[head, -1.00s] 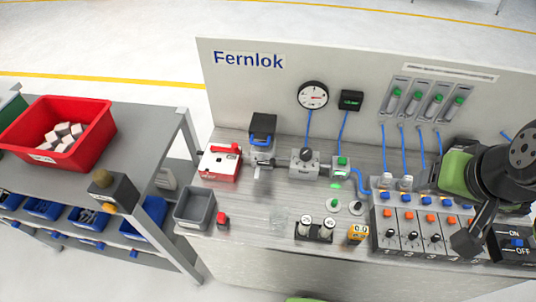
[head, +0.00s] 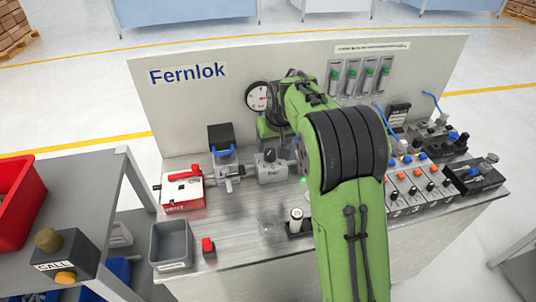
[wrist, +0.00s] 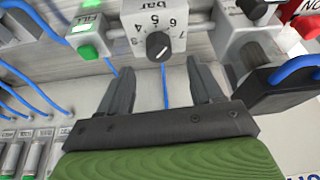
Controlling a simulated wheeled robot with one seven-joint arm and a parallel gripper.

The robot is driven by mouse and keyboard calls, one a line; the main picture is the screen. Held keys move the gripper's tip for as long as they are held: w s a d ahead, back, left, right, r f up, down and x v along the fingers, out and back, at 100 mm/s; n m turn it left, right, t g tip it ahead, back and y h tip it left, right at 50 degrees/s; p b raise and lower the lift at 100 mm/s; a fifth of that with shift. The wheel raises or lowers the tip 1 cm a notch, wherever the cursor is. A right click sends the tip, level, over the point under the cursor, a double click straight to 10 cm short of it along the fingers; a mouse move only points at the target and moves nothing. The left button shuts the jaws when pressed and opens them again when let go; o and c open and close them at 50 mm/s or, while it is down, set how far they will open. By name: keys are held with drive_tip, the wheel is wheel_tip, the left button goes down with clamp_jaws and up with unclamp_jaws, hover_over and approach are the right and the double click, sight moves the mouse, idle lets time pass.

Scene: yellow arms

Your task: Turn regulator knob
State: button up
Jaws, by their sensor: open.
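The regulator (head: 272,171) is a grey block on the bench in the head view, with a dark knob (head: 269,155) on its top. In the wrist view the regulator (wrist: 178,18) shows upside down, with a "bar" scale and the black round knob (wrist: 158,45). My gripper (wrist: 158,64) is open and empty. Its two dark fingers point toward the regulator, with the knob between their lines and just beyond the tips, apart from them. In the head view my green arm hides the fingers.
A red-and-white box (head: 183,189) and a black-topped unit (head: 222,150) stand left of the regulator. Blue hoses (wrist: 165,85) run close by. A grey bin (head: 171,245) stands at the front left.

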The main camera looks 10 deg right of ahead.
sight(271, 152)
drive_tip(key=x, duration=0.6)
drive_tip(key=shift+b, duration=0.4)
drive_tip(key=shift+r, duration=0.1)
drive_tip(key=c, duration=1.1)
drive_tip(key=shift+o, duration=0.2)
drive_tip(key=n, duration=0.1)
drive_tip(key=n+y+p, duration=0.1)
drive_tip(key=n, duration=0.1)
drive_tip(key=n+p, duration=0.1)
drive_tip(key=shift+d+r+y, duration=0.1)
drive_tip(key=shift+d+y, duration=0.15)
drive_tip(key=shift+y, duration=0.15)
drive_tip(key=shift+w+n+g+y+p, duration=0.15)
drive_tip(key=shift+n+g+y+p, duration=0.35)
drive_tip(key=shift+n+p, duration=0.9)
drive_tip(key=shift+n+b, duration=0.4)
drive_tip(key=shift+n, duration=0.2)
